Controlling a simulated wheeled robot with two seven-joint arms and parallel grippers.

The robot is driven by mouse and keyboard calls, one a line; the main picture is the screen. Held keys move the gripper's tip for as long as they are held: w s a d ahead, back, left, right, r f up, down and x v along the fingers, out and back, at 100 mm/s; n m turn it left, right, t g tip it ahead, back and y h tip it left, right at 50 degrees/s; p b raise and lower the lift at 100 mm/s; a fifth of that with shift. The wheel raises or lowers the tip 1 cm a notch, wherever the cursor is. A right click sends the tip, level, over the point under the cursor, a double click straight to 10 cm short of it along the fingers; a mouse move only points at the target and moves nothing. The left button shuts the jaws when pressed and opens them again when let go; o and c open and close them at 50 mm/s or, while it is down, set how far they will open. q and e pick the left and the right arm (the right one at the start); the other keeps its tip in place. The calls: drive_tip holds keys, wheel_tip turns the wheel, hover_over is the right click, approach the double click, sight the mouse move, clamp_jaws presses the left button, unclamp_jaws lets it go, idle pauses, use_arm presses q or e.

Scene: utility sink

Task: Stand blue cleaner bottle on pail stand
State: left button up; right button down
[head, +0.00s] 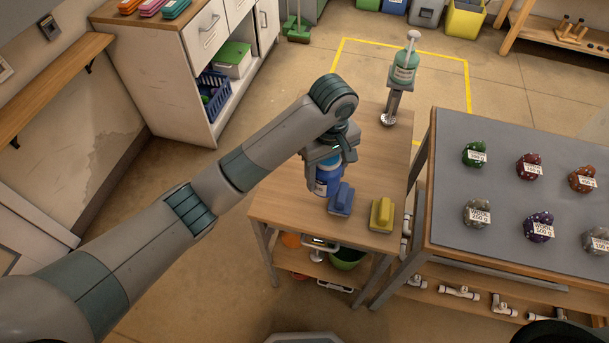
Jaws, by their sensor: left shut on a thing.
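A blue cleaner bottle (327,180) with a white label is at my left gripper (327,160), over the wooden top of a small stand (281,204). My left gripper comes down from above and is shut on the bottle, hiding its upper part. The bottle looks upright; I cannot tell whether its base touches the wood. A green pail (348,258) is on the stand's lower shelf. My right gripper is not in view.
A blue block (341,199) lies close beside the bottle and a yellow block (382,215) lies to its right. A grey-topped table (500,240) with several labelled lumps is at the right.

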use_arm(q)
drive_tip(key=w+a+f, duration=0.1)
drive_tip(key=w+a, duration=0.1)
drive_tip(key=w+a+f+p, duration=0.1)
drive_tip(key=w+a+f, duration=0.1)
drive_tip(key=w+a+f+p, duration=0.1)
drive_tip(key=w+a+f, duration=0.1)
drive_tip(key=a, duration=0.1)
drive_tip(key=shift+f, duration=0.2)
drive_tip(key=shift+f, duration=0.1)
wheel_tip(320, 180, down, 2)
drive_tip(key=shift+f+p, duration=0.25)
drive_tip(key=shift+p, duration=0.35)
drive_tip(key=shift+f, duration=0.7)
drive_tip(key=o, duration=1.4)
drive_tip(key=shift+f, duration=0.15)
drive_tip(key=shift+s, duration=0.1)
drive_tip(key=shift+r, duration=0.2)
